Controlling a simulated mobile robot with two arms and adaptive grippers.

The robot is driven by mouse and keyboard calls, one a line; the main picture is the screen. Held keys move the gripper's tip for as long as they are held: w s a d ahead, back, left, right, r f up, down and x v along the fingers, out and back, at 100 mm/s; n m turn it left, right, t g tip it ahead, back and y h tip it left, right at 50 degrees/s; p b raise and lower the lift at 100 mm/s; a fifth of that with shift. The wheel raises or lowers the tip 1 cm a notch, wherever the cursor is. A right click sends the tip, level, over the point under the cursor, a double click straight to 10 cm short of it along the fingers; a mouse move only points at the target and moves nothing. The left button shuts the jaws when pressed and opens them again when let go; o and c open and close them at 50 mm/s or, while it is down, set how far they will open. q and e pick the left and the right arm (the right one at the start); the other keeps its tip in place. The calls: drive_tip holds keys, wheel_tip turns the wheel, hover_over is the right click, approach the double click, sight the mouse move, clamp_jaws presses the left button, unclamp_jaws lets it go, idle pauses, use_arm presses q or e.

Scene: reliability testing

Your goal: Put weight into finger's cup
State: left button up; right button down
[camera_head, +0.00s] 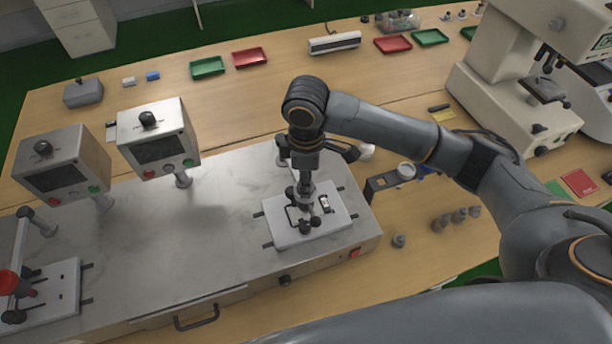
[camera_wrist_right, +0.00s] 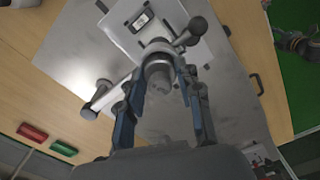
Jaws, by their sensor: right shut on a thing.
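My right gripper (camera_head: 305,183) points down over the white plate (camera_head: 275,213) at the right end of the steel test bench. In the right wrist view the gripper (camera_wrist_right: 162,80) is shut on a small metal cylinder, the weight (camera_wrist_right: 158,78). The weight is at the finger mechanism (camera_wrist_right: 158,44), which has black knobs and sits on the white plate. The cup is hidden behind the weight and fingertips, so I cannot tell whether the weight is inside it or just above it. My left gripper is not in view.
Several more weights (camera_head: 459,215) stand on the wooden table right of the bench (camera_head: 220,230), beside a dark bracket (camera_head: 381,184). Two display boxes (camera_head: 158,138) stand on the bench. Red and green trays (camera_head: 207,68) lie behind. A microscope (camera_head: 520,95) stands at the right.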

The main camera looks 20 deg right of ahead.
drive_tip(key=shift+c, duration=1.3)
unclamp_jaws()
drive_tip(key=shift+r, duration=0.1)
wheel_tip(320, 180, up, 3)
drive_tip(key=p, duration=0.3)
wheel_tip(320, 180, up, 2)
drive_tip(key=shift+p, duration=1.25)
drive_tip(key=shift+r, duration=0.95)
